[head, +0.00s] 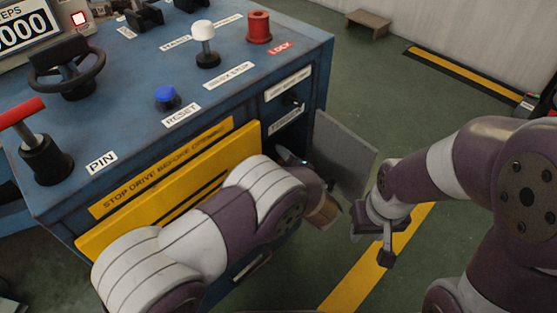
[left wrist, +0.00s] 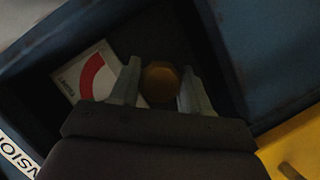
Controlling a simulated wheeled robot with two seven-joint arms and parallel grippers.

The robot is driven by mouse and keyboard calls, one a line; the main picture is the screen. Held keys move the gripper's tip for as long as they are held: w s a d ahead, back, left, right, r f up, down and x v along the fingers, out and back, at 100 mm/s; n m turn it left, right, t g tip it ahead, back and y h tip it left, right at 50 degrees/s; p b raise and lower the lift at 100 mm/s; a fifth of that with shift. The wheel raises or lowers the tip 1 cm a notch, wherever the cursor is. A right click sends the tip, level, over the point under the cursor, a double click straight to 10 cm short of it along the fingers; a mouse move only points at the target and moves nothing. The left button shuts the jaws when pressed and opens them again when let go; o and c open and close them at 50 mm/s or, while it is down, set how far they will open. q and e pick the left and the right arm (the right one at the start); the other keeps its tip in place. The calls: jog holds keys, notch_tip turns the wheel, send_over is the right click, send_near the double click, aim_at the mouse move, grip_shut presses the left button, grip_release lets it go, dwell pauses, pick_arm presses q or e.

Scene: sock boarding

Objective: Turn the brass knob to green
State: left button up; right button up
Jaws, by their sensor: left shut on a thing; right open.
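The brass knob (left wrist: 158,86) is a dull, dark gold round shape inside a shadowed compartment in the left wrist view. My left gripper (left wrist: 160,70) has one finger on each side of it and is shut on it. Beside the knob, to the left, is a white dial plate (left wrist: 70,80) with a red arc; I see no green on it, and part of it is hidden by the finger. In the head view my left forearm hides the knob and the fingertips. My right gripper (head: 376,240) is open and empty, over the floor right of the cabinet.
The blue cabinet (head: 130,135) carries a yellow front panel (head: 150,205), a blue button (head: 166,97), a white knob (head: 203,31), a red cylinder (head: 259,26), a handwheel (head: 68,67) and a red-handled lever (head: 35,140). A grey door (head: 342,150) stands open between my arms.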

pick_arm(q)
jog(key=shift+n+t+b, duration=0.3)
jog(key=shift+n+t, duration=0.2)
jog(key=shift+n, duration=0.3)
jog(key=o, duration=1.1)
jog(key=shift+a, duration=0.1)
jog(key=shift+c, duration=0.2)
